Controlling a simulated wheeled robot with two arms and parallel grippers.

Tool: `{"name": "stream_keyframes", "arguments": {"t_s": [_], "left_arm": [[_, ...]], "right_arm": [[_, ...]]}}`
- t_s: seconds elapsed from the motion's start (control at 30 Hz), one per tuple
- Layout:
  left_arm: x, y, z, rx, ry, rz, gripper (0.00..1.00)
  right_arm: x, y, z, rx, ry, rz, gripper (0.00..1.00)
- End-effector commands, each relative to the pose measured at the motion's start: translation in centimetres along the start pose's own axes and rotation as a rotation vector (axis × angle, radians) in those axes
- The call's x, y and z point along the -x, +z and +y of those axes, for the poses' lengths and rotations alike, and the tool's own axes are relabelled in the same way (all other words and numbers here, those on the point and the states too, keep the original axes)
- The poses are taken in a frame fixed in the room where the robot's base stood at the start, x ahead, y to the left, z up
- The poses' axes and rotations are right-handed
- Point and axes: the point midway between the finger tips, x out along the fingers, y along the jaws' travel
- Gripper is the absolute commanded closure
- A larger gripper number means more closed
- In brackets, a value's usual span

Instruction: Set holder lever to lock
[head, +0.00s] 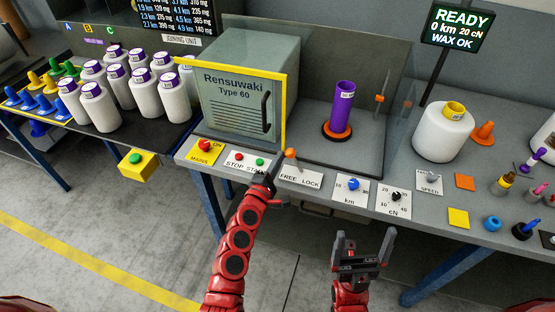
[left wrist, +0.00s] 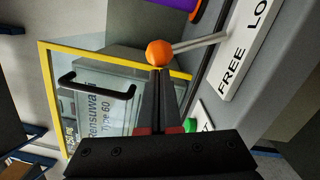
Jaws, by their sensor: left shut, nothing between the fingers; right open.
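The holder lever has an orange ball knob (head: 291,153) on a thin pale rod. It stands at the FREE LOCK plate (head: 302,178) on the bench's front edge and leans toward the FREE side. My left gripper (head: 275,163) is shut and empty, just left of the knob. In the left wrist view the shut fingertips (left wrist: 160,72) point at the orange knob (left wrist: 159,53), very close to it; I cannot tell whether they touch. The rod runs right from the knob toward the plate. My right gripper (head: 364,240) is open and empty, in front of the bench.
A purple bobbin (head: 343,107) stands on an orange-based holder behind the lever. The grey Rensuwaki machine box (head: 245,90) is at the left. STOP/START buttons (head: 246,162) lie left of the lever, the km knob (head: 352,185) right. Several white bobbins stand farther left.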

Motion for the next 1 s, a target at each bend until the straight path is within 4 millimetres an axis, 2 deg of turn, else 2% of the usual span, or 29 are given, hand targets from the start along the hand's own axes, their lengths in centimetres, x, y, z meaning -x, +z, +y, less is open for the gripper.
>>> {"name": "stream_keyframes", "arguments": {"t_s": [0.57, 0.77, 1.0], "left_arm": [[-0.1, 1.1, 0.5, -0.111, -0.011, -0.001, 1.0], [-0.2, 2.2, 1.0, -0.229, -0.022, -0.002, 1.0], [-0.4, 4.4, 1.3, -0.45, -0.041, -0.003, 1.0]], "right_arm": [[-0.7, -0.1, 0.0, 0.0, 0.0, 0.0, 0.0], [-1.4, -0.2, 0.1, 0.0, 0.0, 0.0, 0.0], [-2.4, -0.4, 0.1, 0.0, 0.0, 0.0, 0.0]]}}
